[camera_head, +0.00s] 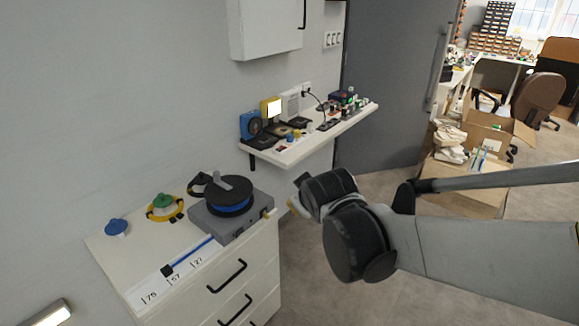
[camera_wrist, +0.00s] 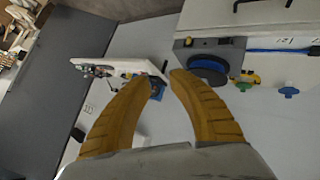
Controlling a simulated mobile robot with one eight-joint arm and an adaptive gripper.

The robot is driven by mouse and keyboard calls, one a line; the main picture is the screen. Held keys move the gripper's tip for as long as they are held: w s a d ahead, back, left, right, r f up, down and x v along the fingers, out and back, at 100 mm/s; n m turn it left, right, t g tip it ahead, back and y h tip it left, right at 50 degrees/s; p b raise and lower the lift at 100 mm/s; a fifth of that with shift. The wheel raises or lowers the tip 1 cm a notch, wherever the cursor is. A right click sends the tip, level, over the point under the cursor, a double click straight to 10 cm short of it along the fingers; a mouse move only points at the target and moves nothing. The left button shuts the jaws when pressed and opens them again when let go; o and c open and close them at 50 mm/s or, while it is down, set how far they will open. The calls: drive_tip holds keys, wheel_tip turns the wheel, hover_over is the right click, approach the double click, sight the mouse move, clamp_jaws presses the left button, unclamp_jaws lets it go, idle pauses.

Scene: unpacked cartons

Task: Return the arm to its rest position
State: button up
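My arm reaches in from the right of the head view, with its dark wrist in the middle of the picture. My gripper (camera_head: 294,206) is at the wrist's left end, to the right of the white drawer cabinet (camera_head: 253,283), apparently in free air. In the wrist view, the gripper's two yellow fingers (camera_wrist: 160,76) curve toward each other with a gap between their tips. Nothing is held between them. The arm's base end is out of view.
A grey device with a blue-black disc (camera_head: 230,198) stands on the cabinet beside green (camera_head: 163,201) and blue (camera_head: 116,227) knobs. A wall shelf (camera_head: 290,152) carries small devices. Cardboard boxes (camera_head: 468,185) stand behind my arm. Open floor lies below my wrist.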

drive_tip(key=s+d+m+g, duration=0.1)
drive_tip(key=s+d+m, duration=0.2)
drive_tip(key=s, duration=0.8)
drive_tip(key=s+d+f+m+g, duration=0.1)
drive_tip(key=s+d+m, duration=0.3)
drive_tip(key=s+d, duration=0.4)
drive_tip(key=s+g, duration=0.1)
drive_tip(key=s, duration=0.3)
drive_tip(key=shift+f+h, duration=0.3)
drive_tip(key=shift+h, duration=0.1)
drive_tip(key=shift+d, duration=0.1)
